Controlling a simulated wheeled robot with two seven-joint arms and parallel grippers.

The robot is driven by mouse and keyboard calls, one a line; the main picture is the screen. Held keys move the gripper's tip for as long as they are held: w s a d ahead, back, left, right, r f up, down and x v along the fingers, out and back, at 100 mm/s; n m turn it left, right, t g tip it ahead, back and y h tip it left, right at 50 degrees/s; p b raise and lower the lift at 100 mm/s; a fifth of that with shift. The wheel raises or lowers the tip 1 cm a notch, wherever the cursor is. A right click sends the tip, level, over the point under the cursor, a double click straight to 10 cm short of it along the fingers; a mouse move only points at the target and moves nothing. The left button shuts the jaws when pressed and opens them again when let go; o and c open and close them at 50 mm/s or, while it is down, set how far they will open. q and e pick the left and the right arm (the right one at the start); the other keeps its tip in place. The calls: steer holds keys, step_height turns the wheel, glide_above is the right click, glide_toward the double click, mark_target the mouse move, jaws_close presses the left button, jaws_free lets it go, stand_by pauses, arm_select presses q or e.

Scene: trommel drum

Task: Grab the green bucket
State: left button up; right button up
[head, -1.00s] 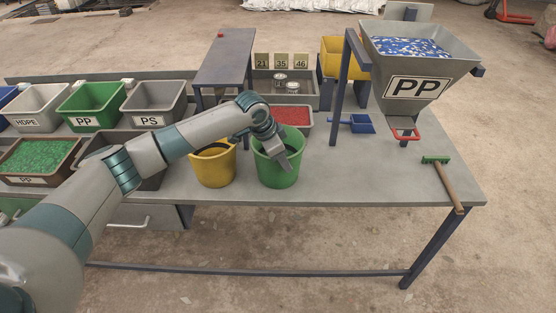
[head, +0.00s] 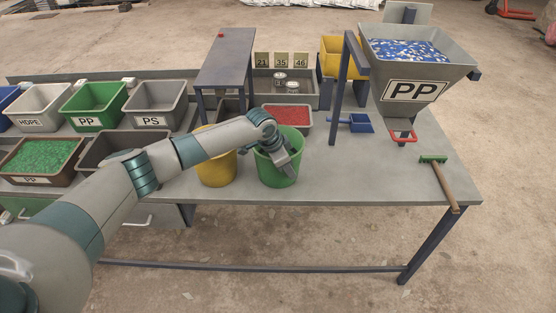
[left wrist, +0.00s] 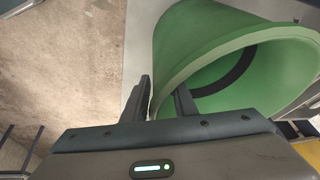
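The green bucket (head: 275,174) stands upright on the grey table, right of a yellow bucket (head: 216,172). My left gripper (head: 294,165) reaches over it, pointing down at its right near rim. In the left wrist view, the bucket's rim and inside (left wrist: 215,60) fill the upper right. The left gripper's two fingers (left wrist: 163,98) straddle the bucket's wall, one outside and one inside, with a gap between them. I see no clear grip on the wall. My right gripper is out of view.
A red-filled tray (head: 288,115) sits just behind the green bucket. A blue scoop (head: 358,123), a hopper marked PP (head: 418,92) and a green-headed scraper (head: 440,180) are to the right. The table top (head: 365,175) right of the bucket is clear.

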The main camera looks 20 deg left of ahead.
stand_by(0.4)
arm_select(q)
jaws_close()
steer(key=shift+r, duration=0.15)
steer(key=shift+w+r+b, duration=0.1)
steer(key=shift+r+b, duration=0.4)
steer(key=shift+r, duration=0.05)
step_height(320, 180, up, 2)
steer(key=shift+r+b, duration=0.2)
steer(key=shift+b, duration=0.5)
steer(key=s+d+r+b, duration=0.3)
steer(key=s+d+r, duration=0.3)
steer(key=d, duration=0.4)
steer(key=shift+r+b, duration=0.35)
steer(key=shift+r, duration=0.3)
steer(key=shift+d, duration=0.1)
